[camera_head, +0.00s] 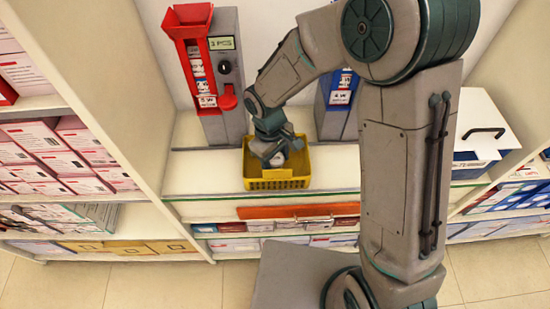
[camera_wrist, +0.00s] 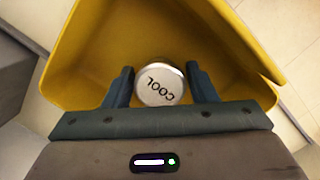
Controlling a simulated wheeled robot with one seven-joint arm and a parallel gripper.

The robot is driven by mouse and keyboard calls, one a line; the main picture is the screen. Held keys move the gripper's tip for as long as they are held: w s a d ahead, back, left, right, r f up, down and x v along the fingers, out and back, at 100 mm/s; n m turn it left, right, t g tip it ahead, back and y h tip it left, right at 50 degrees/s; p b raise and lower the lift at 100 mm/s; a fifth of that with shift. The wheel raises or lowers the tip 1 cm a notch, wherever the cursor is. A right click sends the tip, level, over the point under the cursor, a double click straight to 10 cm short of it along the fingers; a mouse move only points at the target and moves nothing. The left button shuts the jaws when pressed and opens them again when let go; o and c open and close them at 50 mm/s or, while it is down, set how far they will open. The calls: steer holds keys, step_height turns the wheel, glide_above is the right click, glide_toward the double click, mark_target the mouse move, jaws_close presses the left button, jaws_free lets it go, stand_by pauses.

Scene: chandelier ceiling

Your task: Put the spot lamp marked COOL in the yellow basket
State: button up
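The spot lamp marked COOL (camera_wrist: 160,84) is a round silver-white lamp whose lettered face points at the wrist camera. My gripper (camera_wrist: 161,72) is shut on it, one dark finger on each side. The yellow basket (camera_wrist: 90,60) surrounds the lamp and fingers in the wrist view. In the head view the yellow basket (camera_head: 278,184) stands on the white counter, and my gripper (camera_head: 276,158) reaches down into it from above. A small pale part of the lamp shows there. I cannot tell whether the lamp touches the basket floor.
A red dispenser (camera_head: 200,70) on a grey stand is behind and left of the basket. A blue and grey unit (camera_head: 335,100) stands behind right. Shelves with cartons (camera_head: 60,155) are at left. The counter left of the basket (camera_head: 205,175) is clear.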

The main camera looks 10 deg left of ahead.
steer(key=shift+o, duration=0.9)
steer(key=shift+r, duration=0.1)
steer(key=shift+r, duration=0.2)
step_height(320, 180, up, 12)
steer(key=a, duration=0.2)
steer(key=s+d+r+m+t, duration=0.1)
steer(key=d+m, duration=0.3)
steer(key=d, duration=0.4)
steer(key=s+d+r+m+t+y, duration=0.1)
steer(key=s+d+r+m, duration=0.2)
steer(key=d, duration=0.6)
steer(key=s+d+r+m+t, duration=0.2)
steer(key=d+m, duration=0.3)
steer(key=d, duration=0.3)
steer(key=shift+s+d+r+y, duration=0.15)
steer(key=shift+s+r+y, duration=0.25)
steer(key=shift+s, duration=0.5)
